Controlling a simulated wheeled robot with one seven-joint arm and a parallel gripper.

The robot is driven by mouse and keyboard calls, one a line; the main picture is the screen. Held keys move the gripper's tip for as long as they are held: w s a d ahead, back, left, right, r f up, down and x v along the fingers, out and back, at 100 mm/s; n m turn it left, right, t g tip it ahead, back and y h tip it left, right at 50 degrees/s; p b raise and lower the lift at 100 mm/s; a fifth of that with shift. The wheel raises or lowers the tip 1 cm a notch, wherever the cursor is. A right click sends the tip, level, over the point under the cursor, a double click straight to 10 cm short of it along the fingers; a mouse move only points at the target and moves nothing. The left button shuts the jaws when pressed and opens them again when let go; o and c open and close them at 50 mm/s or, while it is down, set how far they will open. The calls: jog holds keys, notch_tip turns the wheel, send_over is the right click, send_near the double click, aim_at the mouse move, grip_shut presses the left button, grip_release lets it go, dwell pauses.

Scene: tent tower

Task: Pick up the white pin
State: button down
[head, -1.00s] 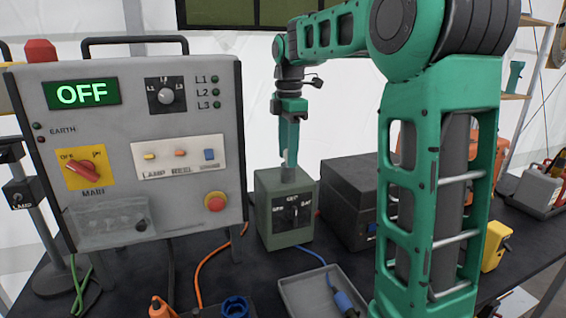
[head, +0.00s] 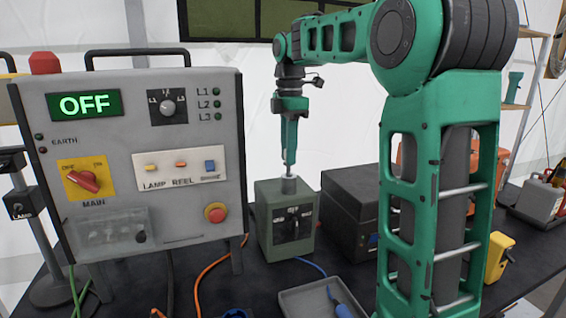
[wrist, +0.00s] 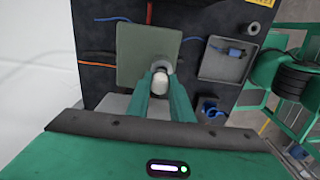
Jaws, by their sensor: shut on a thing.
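The white pin (wrist: 160,83) is between the two green fingers of my gripper (wrist: 160,85) in the wrist view. My gripper is shut on it. In the head view the pin (head: 290,157) points down from my gripper (head: 289,150), upright, above the short grey socket (head: 289,186) on the green box (head: 270,225). The fingers are clear of the box. I cannot tell whether the pin's lower tip is still in the socket. The fingers hide part of the pin.
A grey control panel (head: 120,110) reading OFF stands left of the green box. A dark case (head: 350,205) is close on its right. A grey tray (head: 298,300) with a blue-handled tool lies in front. The space above the box is free.

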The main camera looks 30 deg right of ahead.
jog(key=shift+r, duration=3.2)
jog(key=shift+a+r, duration=0.1)
jog(key=shift+r, duration=0.05)
